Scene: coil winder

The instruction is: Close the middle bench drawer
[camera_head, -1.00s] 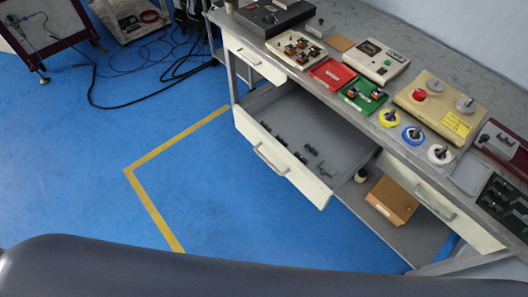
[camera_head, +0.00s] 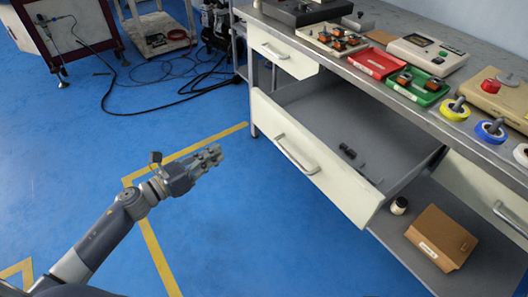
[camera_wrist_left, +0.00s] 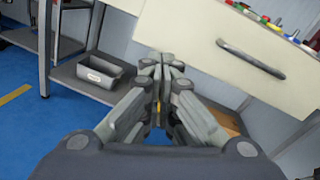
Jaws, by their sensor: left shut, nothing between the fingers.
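The middle bench drawer (camera_head: 318,170) is pulled out from the bench, with its cream front and grey handle (camera_head: 296,155) facing me. Several small dark parts lie inside it. My left gripper (camera_head: 215,153) is shut and empty, in front of the drawer and to the left of its front, apart from it in the head view. In the left wrist view the gripper (camera_wrist_left: 161,80) points towards the drawer front (camera_wrist_left: 205,35), with the handle (camera_wrist_left: 252,60) to the right of the fingertips. My right gripper is not in view.
The bench top (camera_head: 400,98) carries a red tray (camera_head: 374,62), a green tray (camera_head: 417,86) and tape rolls. A cardboard box (camera_head: 440,238) stands on the lower shelf below the drawer. Blue floor in front is clear. A grey bin (camera_wrist_left: 101,71) shows in the wrist view.

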